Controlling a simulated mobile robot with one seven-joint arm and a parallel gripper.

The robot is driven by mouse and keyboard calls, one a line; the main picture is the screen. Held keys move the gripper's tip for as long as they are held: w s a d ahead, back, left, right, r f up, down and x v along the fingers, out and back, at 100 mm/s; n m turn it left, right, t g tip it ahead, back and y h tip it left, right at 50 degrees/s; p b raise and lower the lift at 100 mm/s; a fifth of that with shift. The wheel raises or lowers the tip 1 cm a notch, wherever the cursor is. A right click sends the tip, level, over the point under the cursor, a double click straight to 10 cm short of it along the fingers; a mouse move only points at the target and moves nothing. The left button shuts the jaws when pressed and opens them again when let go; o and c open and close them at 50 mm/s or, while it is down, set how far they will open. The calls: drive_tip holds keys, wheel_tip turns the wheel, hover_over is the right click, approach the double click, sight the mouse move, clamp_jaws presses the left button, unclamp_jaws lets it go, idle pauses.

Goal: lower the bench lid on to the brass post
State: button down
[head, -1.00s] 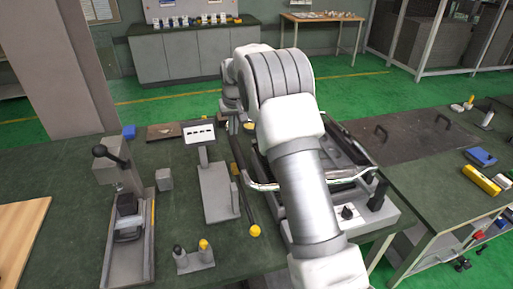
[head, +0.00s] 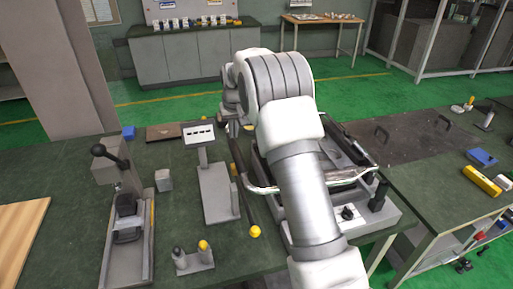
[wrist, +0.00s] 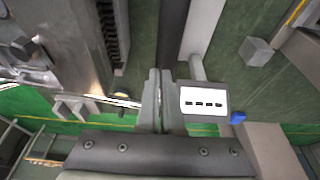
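My gripper shows in the wrist view (wrist: 161,75), its two grey fingers close together with a narrow gap. I cannot tell whether anything is between them. In the head view my arm hides the gripper. A grey machine (head: 374,214) with a bent chrome bar (head: 262,189) stands on the bench behind my arm, partly hidden. A flat dark panel (head: 405,152) with two handles lies to its right; I cannot tell which part is the bench lid. A yellow knob (head: 255,231) ends a dark rod left of the machine. I cannot make out the brass post for sure.
A stand with a white panel (head: 198,132) is left of my arm, and it also shows beside the fingers in the wrist view (wrist: 204,102). A lever fixture (head: 126,250) and a small block with pegs (head: 195,261) stand further left. A yellow bar (head: 482,181) lies at right.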

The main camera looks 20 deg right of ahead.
sight(235, 140)
drive_tip(key=shift+s+d+f+b, duration=0.1)
drive_tip(key=shift+f+b, duration=0.85)
drive_tip(key=shift+f, duration=0.9)
idle(0.3)
drive_tip(key=shift+r, duration=0.15)
drive_tip(key=shift+r+p, duration=2.5)
drive_tip(key=shift+r, duration=1)
